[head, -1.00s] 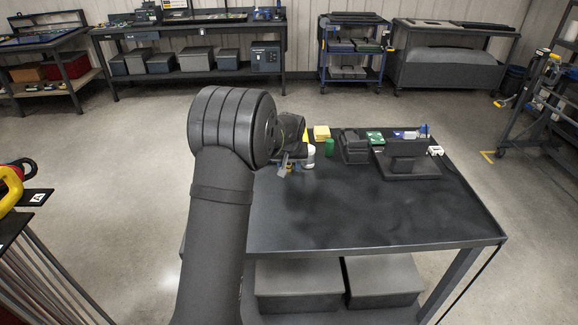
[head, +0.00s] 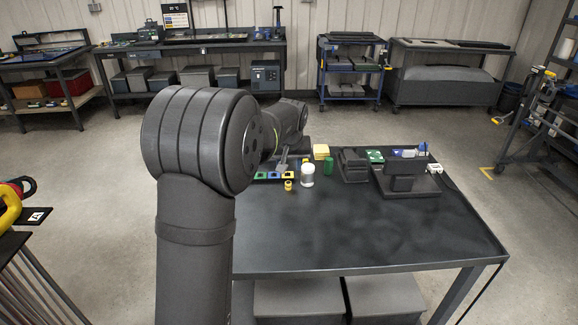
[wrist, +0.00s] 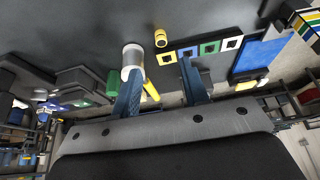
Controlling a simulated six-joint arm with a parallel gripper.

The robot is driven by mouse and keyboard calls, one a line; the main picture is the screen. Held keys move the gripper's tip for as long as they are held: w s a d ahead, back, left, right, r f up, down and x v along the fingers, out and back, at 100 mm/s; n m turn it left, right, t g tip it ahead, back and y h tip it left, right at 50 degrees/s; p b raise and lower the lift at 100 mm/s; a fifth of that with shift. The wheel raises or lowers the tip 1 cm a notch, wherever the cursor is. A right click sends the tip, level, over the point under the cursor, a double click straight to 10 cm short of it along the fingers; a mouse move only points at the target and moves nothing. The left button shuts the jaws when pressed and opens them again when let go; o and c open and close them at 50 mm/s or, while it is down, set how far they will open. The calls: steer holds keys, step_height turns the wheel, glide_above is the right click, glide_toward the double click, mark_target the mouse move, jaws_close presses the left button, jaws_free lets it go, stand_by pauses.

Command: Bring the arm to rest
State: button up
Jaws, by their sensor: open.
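Near the jar are a small yellow cylinder (head: 288,186), a strip of coloured squares (head: 274,175), a green cylinder (head: 328,166) and yellow blocks (head: 321,151). A black stand (head: 404,178) is farther right. The table's front is clear.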

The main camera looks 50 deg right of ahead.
mark_target(288, 186)
steer(key=shift+f, duration=0.1)
steer(key=x, duration=1.2)
steer(key=shift+f, duration=0.3)
step_height(288, 186, up, 3)
steer(key=shift+r, duration=0.7)
